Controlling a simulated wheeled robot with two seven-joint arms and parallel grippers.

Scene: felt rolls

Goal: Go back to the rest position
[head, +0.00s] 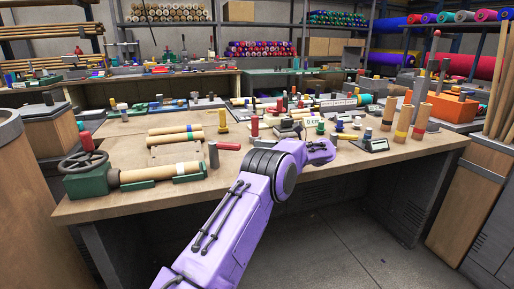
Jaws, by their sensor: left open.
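My left arm, purple with dark joints, reaches up from the bottom of the head view. Its gripper (325,146) is over the front part of the wooden workbench (120,208), just right of the bench's middle. The gripper is open, and nothing shows held in it. Its fingers are small and partly hidden by the wrist. A small white card with green marking (315,127) stands just behind it. My right gripper is not in view.
A green clamp with a handwheel (88,174) holds a wooden roll (150,174) at the bench's left. Several upright rolls (421,119) stand at right, near an orange box (454,107). A dark scale-like device (371,144) sits right of the gripper. The floor (350,235) in front is clear.

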